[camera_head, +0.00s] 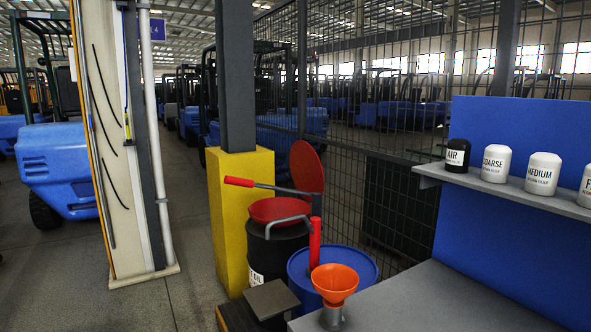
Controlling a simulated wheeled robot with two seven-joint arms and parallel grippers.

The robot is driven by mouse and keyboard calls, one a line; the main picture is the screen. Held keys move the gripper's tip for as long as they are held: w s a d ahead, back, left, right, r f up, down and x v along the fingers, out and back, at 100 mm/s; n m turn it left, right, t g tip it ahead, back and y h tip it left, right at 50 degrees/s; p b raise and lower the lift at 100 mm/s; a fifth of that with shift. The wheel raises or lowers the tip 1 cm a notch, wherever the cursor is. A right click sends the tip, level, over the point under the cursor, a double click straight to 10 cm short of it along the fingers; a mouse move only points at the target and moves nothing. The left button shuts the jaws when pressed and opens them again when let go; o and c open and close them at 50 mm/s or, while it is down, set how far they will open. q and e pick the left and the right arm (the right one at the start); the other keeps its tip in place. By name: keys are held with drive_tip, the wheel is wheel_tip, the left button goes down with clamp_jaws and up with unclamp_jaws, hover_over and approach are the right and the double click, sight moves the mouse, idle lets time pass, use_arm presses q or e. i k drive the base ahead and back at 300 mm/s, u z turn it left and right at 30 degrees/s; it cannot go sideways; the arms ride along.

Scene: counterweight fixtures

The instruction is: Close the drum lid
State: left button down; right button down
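A red round lid (306,168) stands upright, tilted open, behind a red funnel-like top (275,209) on a black drum (272,248). A bar with a red grip (240,182) runs from the left to the lid's lower edge. A blue drum (298,272) stands to the right of the black drum. A grey curved bar and an upright red handle (315,245) show in front of the drums and partly hide them. Neither of my grippers is in view.
An orange funnel (334,281) stands on the grey bench (430,305) at the front. A yellow post base (241,200) stands close left of the black drum. A shelf (520,191) at right holds several labelled filter canisters. Wire fencing (370,170) is behind.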

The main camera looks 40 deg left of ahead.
sight(307, 171)
drive_tip(key=u, duration=2.2)
drive_tip(key=i, duration=5.05)
drive_tip(key=z, duration=4.25)
